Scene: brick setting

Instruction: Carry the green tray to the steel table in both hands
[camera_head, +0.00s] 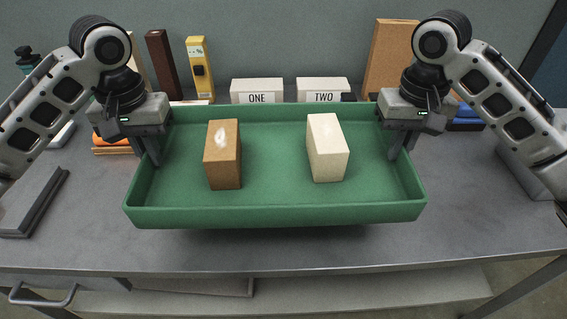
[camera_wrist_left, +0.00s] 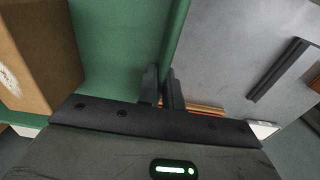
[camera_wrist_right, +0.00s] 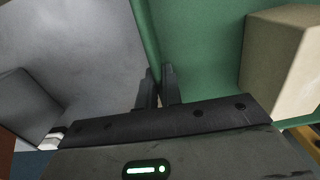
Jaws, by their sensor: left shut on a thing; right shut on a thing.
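The green tray (camera_head: 270,215) is held level over the grey steel table (camera_head: 480,225), with a dark shadow beneath its front edge. A brown brick (camera_head: 222,155) with a pale mark stands in its left half, and a cream brick (camera_head: 327,150) stands in its right half. My left gripper (camera_head: 152,155) is shut on the tray's left wall; its fingers pinch the rim in the left wrist view (camera_wrist_left: 162,90). My right gripper (camera_head: 398,148) is shut on the right wall, also seen in the right wrist view (camera_wrist_right: 158,90). The tray's underside is hidden.
Orange pieces (camera_head: 112,146) lie left. The table's front strip is clear.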

